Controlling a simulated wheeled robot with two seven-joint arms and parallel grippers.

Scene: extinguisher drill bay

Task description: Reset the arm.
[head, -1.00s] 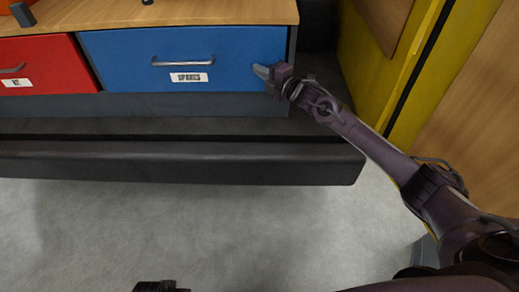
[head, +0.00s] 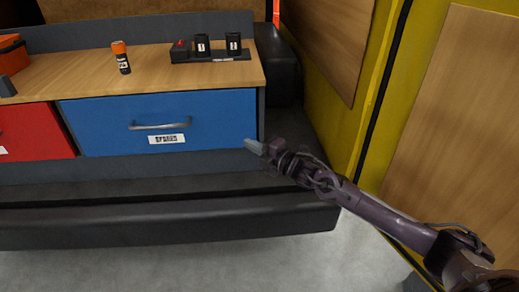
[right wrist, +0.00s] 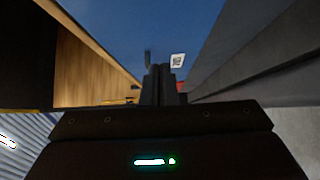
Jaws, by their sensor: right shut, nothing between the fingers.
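My right arm comes in from the lower right in the head view. Its gripper (head: 254,146) is shut and empty, close to the lower right corner of the blue drawer (head: 100,118); I cannot tell whether it touches. In the right wrist view the fingers (right wrist: 162,84) are together, pointing along the blue drawer front, with its label (right wrist: 177,60) beyond. The blue drawer looks closed, with a metal handle (head: 160,126) and a white label reading SPARES. My left gripper is not in view.
An orange-capped black canister (head: 121,58) stands on the wooden top (head: 85,78). A red drawer (head: 35,132) is at left. A dark ledge (head: 160,225) runs below. A yellow-framed wall (head: 378,80) stands close on the right.

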